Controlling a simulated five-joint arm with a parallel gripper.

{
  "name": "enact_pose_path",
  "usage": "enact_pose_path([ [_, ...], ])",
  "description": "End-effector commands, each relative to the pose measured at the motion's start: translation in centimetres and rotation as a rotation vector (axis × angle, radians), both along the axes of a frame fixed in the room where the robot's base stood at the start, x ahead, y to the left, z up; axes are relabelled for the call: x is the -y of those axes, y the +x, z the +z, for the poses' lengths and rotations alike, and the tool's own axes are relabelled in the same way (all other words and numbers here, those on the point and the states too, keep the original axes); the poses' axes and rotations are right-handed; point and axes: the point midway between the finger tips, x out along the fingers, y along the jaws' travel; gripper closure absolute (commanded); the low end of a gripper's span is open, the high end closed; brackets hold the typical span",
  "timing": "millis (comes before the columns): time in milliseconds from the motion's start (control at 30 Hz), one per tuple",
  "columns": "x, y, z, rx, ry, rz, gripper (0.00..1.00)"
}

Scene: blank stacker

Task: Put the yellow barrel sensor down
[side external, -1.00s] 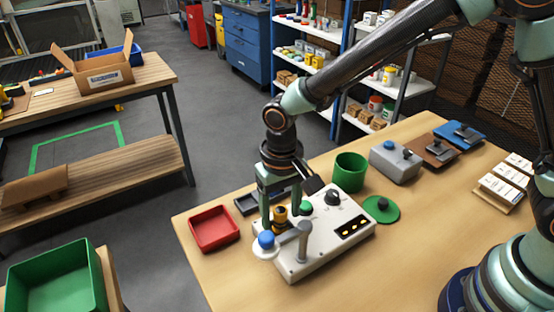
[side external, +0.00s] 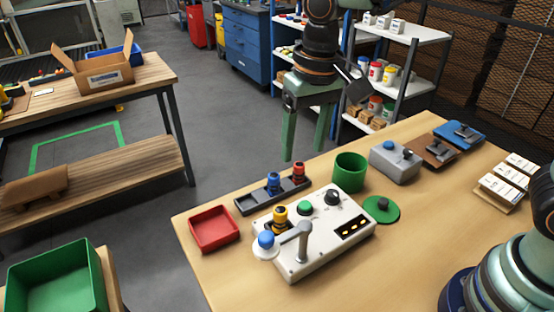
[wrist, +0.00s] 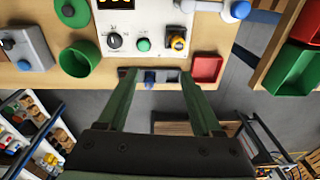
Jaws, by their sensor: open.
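The yellow barrel sensor (side external: 280,216) stands upright on the white control box (side external: 318,257), near its back left corner. In the wrist view the yellow sensor (wrist: 176,42) also shows on the box. My gripper (side external: 304,155) is open and empty, well above and behind the box, with its two green fingers pointing down. The black tray (side external: 246,206) behind the box holds a blue sensor (side external: 273,184) and a red sensor (side external: 299,174). In the wrist view my gripper's fingers (wrist: 170,103) frame the tray from either side.
A blue-topped knob (side external: 266,240) and grey lever (side external: 303,240) stand close to the yellow sensor. A red bin (side external: 213,229) is to the left. A green cup (side external: 350,172) and green disc (side external: 381,210) are to the right. The front of the table is clear.

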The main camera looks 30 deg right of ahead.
Motion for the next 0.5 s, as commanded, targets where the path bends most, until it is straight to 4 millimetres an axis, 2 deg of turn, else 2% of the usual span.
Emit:
enact_pose_path([
  [33,2.0,-0.2,1.0,0.039,0.013,-0.005,0.33],
  [100,4.5,-0.8,2.0,0.088,0.023,0.0,0.33],
  [300,10.9,-3.1,3.6,0.236,0.018,0.019,0.33],
  [500,15.2,-5.6,3.6,0.358,-0.021,0.035,0.33],
])
